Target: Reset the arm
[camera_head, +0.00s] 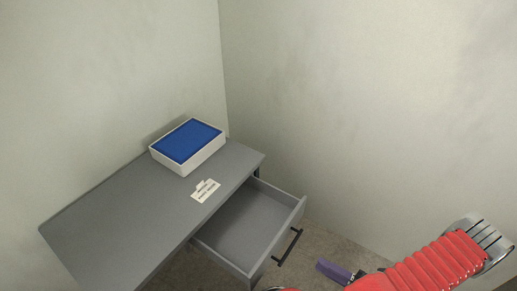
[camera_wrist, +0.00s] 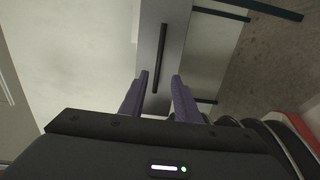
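My gripper (camera_wrist: 158,80) shows in the wrist view with its two purple fingers apart and nothing between them. My red arm crosses the lower right corner. The desk drawer (camera_head: 245,225) is pulled out and looks empty. Its dark handle (camera_head: 289,247) is apart from the gripper in the head view. In the wrist view the handle (camera_wrist: 160,58) appears beyond the fingertips.
A grey desk (camera_head: 125,215) stands against the left wall. A white box with a blue top (camera_head: 188,142) sits at its back corner. A flat white cut-out piece (camera_head: 205,190) lies near the desk's right edge. Bare floor (camera_head: 325,245) lies right of the drawer, before the wall.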

